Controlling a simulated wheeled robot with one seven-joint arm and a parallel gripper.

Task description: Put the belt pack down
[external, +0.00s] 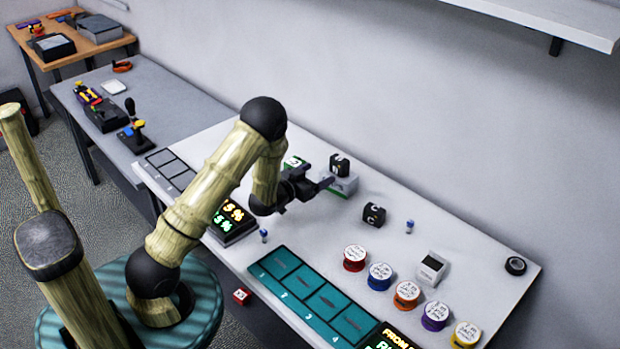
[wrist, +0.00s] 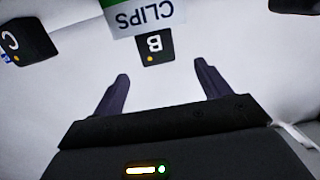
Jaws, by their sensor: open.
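A black belt pack marked B (wrist: 155,47) stands on the grey CLIPS box (wrist: 150,18) in the wrist view, which looks upside down. The same pack (external: 340,164) sits on top of the box (external: 345,186) in the external view. My gripper (external: 326,184) is open and empty beside the box. In the wrist view its two fingers (wrist: 160,76) are spread, with the pack beyond and between the tips, apart from them. A second black pack marked C (wrist: 28,42) stands on the white table (external: 374,214).
Several coloured spools (external: 380,277) and a white box (external: 431,268) stand at the right. A teal sorting mat (external: 305,290) lies along the front edge. A lit display (external: 232,222) is under my arm. A black item (wrist: 295,6) shows at the wrist view's top right.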

